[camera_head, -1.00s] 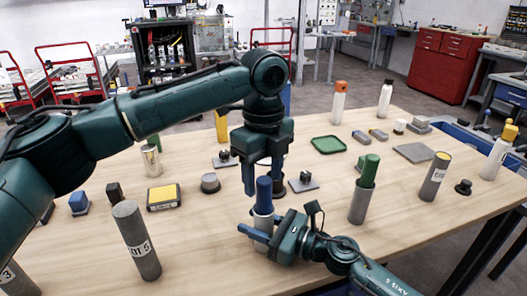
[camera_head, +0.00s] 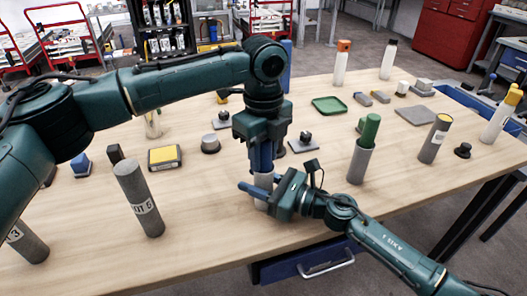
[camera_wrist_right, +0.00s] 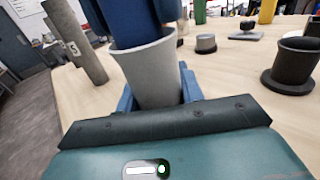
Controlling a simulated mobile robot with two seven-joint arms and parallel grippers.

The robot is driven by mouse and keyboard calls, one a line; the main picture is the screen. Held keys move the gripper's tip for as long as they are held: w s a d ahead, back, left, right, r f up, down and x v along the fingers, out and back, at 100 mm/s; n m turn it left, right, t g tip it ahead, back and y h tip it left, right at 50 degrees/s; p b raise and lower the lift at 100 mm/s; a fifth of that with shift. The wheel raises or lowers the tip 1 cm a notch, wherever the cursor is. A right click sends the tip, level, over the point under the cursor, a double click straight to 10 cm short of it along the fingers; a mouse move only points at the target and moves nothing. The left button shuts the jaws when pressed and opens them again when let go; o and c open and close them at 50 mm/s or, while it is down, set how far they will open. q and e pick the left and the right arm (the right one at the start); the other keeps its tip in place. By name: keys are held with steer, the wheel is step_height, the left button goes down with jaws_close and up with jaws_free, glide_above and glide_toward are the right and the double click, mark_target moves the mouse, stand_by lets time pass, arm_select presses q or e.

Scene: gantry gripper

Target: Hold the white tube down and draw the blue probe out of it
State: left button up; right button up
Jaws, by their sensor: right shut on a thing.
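The white tube (camera_head: 263,183) stands upright near the table's front edge; the right wrist view shows its open rim and side (camera_wrist_right: 147,72). My right gripper (camera_head: 258,195) is shut on the tube from the side, with a blue finger on each side of it. The blue probe (camera_wrist_right: 134,22) stands in the tube's mouth; its lower part is hidden inside. My left gripper (camera_head: 263,160) points straight down above the tube, its fingers around the probe's upper part. They hide most of the probe in the head view, and I cannot tell whether they grip it.
A grey tube with a green probe (camera_head: 364,150) stands to the right. A grey labelled cylinder (camera_head: 138,198) stands to the left. A yellow-topped block (camera_head: 165,157), a round grey knob (camera_head: 210,144) and a green tray (camera_head: 329,105) lie farther back. Bare table (camera_head: 215,215) lies left of the tube.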

arm_select(q)
jaws_close()
steer(key=shift+r, duration=1.6)
arm_select(e)
steer(key=shift+f, duration=0.1)
arm_select(q)
steer(key=shift+r, duration=1.5)
steer(key=shift+r, duration=1.45)
steer(key=shift+r, duration=0.15)
